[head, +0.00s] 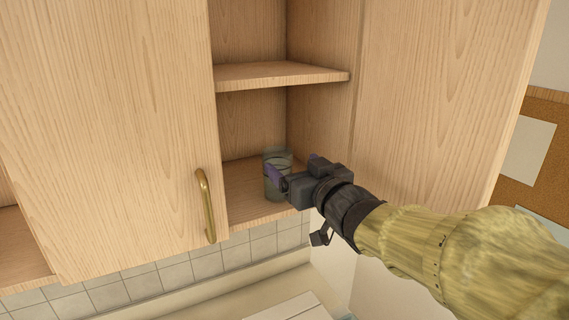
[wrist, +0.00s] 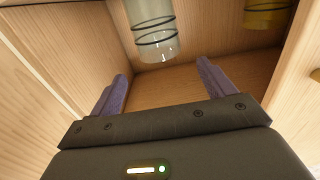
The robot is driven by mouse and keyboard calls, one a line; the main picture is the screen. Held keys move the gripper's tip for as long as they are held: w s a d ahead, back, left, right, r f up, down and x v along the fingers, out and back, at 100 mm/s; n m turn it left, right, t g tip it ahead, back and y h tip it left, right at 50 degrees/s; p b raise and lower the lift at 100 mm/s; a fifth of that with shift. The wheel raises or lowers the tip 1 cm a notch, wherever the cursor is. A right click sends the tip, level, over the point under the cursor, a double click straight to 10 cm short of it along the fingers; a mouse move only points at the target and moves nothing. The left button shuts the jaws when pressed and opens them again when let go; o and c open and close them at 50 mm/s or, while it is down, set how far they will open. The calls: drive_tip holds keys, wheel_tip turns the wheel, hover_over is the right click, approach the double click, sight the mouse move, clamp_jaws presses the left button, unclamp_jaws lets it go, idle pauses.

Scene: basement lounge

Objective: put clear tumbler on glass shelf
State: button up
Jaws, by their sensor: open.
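The clear tumbler (head: 279,157) stands upright on the wooden floor of the open cabinet, near its front. In the wrist view the clear tumbler (wrist: 153,28) shows dark rings and lies just beyond my fingertips, roughly in line with the gap. My gripper (head: 274,176) reaches into the cabinet from the right, with a purple finger overlapping the tumbler in the head view. In the wrist view my gripper (wrist: 161,70) has its two fingers wide apart with nothing between them. I cannot tell whether a finger touches the tumbler. No shelf of glass material is seen.
A wooden upper shelf (head: 280,74) hangs above the tumbler, with bare space over it. A door with a brass handle (head: 206,205) is at the left, and a wood panel (head: 430,95) at the right. A yellow glass (wrist: 266,12) stands to one side in the wrist view.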

drive_tip(key=shift+v, duration=0.85)
